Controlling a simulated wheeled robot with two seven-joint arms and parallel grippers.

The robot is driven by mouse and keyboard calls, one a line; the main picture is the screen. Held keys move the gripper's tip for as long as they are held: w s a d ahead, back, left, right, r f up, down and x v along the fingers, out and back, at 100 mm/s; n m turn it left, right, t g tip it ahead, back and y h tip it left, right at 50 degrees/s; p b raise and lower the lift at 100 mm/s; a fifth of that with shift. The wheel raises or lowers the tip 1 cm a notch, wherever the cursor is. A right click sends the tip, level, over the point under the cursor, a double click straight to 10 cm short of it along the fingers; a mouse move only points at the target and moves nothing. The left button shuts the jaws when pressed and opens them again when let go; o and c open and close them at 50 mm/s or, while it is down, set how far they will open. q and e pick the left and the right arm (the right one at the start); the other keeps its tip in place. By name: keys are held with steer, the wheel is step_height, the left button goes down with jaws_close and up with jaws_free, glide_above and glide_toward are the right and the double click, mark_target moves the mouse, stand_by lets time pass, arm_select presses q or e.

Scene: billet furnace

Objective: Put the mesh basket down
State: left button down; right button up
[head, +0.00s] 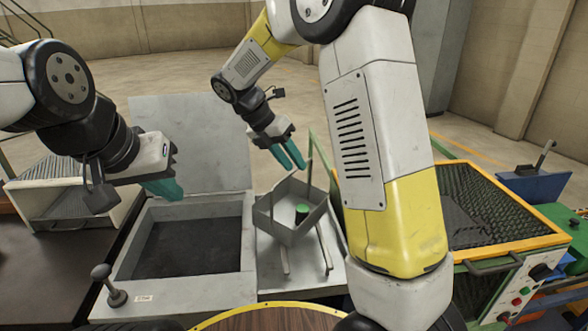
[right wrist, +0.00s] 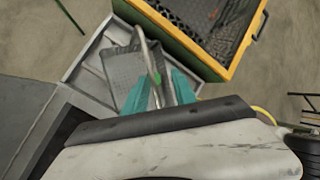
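The grey mesh basket (head: 288,232) sits tilted in the picture over the grey tray right of the dark tank, above two pale rods (head: 325,248). Its upright handle has a green grip (head: 302,212). It also shows in the right wrist view (right wrist: 125,66). My right gripper (head: 289,154) is above the basket's far side with its teal fingers apart. In the right wrist view (right wrist: 168,88) the handle and green grip appear between or just beyond the fingers, with no finger clearly pressed on them. My left gripper (head: 163,188) hangs over the tank's left edge, its fingers overlapping.
The open tank (head: 190,208) has a dark interior and a raised lid (head: 190,140). A knobbed lever (head: 108,285) stands at its front left. An orange-rimmed mesh-topped machine (head: 490,205) is at right. My right arm hides part of the space between.

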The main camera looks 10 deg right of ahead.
steer(key=s+d+r+m+t+y, duration=0.1)
steer(key=s+d+r+m+y, duration=0.35)
steer(key=s+r+m, duration=0.6)
steer(key=s+f+m+t+y, duration=0.2)
steer(key=s+m+t+y, duration=0.2)
steer(key=s+m, duration=0.7)
steer(key=shift+s+d+m+t, duration=0.25)
steer(key=shift+d+m+t, duration=0.15)
steer(key=shift+m, duration=2.45)
steer(key=shift+a, duration=0.1)
